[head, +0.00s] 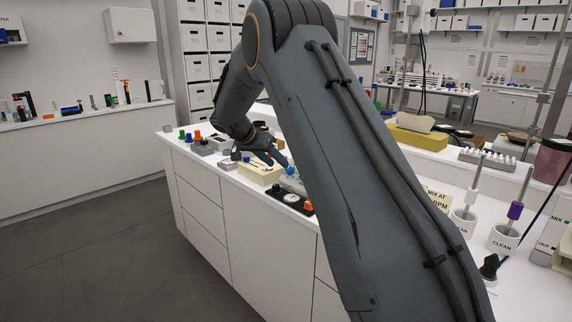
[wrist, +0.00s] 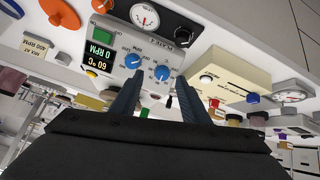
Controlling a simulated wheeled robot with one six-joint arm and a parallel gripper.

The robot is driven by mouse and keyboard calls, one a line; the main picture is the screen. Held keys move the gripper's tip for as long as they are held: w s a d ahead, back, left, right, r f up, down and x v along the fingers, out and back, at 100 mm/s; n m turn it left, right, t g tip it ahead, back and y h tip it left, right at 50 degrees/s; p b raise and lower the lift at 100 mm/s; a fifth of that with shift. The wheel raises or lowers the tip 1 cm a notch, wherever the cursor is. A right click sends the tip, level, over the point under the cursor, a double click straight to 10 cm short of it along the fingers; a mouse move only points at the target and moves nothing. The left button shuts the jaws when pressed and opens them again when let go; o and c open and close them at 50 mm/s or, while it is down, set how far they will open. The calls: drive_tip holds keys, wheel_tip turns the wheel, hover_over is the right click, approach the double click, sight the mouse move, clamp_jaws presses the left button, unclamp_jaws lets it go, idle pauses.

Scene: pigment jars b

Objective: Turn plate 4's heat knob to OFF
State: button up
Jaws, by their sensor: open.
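In the wrist view, which is upside down, a grey hot plate unit (wrist: 128,47) shows a display (wrist: 100,52) reading 60 °C and 0 RPM. It has two blue knobs, one nearer the display (wrist: 133,61) and one farther right (wrist: 162,73). In the head view my gripper (head: 272,157) hangs over the bench near a blue knob (head: 291,171); my arm hides part of the unit.
A beige box (wrist: 230,72) with a white knob stands right of the unit in the wrist view. In the head view, a black panel (head: 289,197) sits at the bench's front edge. The floor left is clear.

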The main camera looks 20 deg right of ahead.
sight(289, 170)
drive_tip(key=shift+h, duration=0.3)
drive_tip(key=shift+w+r+p+x, duration=0.2)
drive_tip(key=shift+p+x, duration=0.25)
drive_tip(key=shift+x, duration=0.85)
drive_tip(key=shift+w+r+p+x, duration=0.1)
drive_tip(key=shift+w+p+x, duration=0.3)
drive_tip(key=shift+x, duration=0.9)
drive_tip(key=shift+w+r+p+x, duration=0.15)
drive_tip(key=shift+p+x, duration=0.35)
drive_tip(key=shift+x, duration=0.8)
drive_tip(key=shift+d+f+m, duration=0.1)
drive_tip(key=shift+d+m, duration=0.05)
drive_tip(key=shift+m, duration=0.15)
clamp_jaws()
drive_tip(key=c, duration=1.1)
unclamp_jaws()
